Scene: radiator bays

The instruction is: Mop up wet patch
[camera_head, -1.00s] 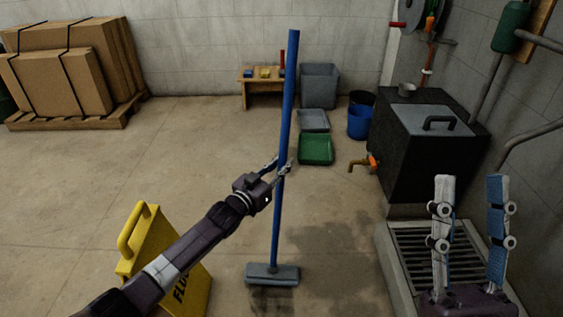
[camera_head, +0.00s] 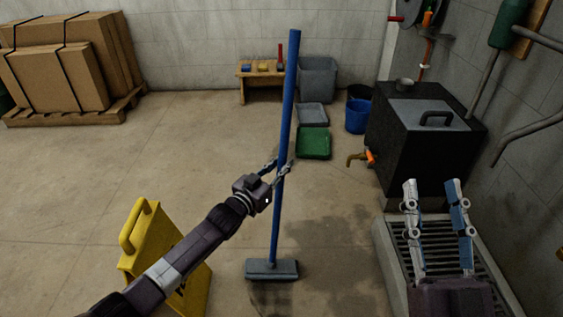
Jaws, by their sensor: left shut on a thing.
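A mop with a blue pole (camera_head: 289,105) and a flat grey head (camera_head: 271,270) stands nearly upright, its head on the floor. My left gripper (camera_head: 279,170) is shut on the blue pole around its middle. A dark wet patch (camera_head: 335,250) spreads on the concrete floor to the right of the mop head, and another dark area lies just below the head. My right gripper (camera_head: 438,183) is open and empty, its two fingers apart above the floor grate.
A yellow floor sign (camera_head: 155,245) stands left of the mop. A metal floor grate (camera_head: 400,262) in a raised kerb and a black tank (camera_head: 420,145) with a tap (camera_head: 360,158) are at right. Green (camera_head: 313,142) and grey trays, a blue bucket (camera_head: 357,115) and boxes (camera_head: 65,65) stand behind.

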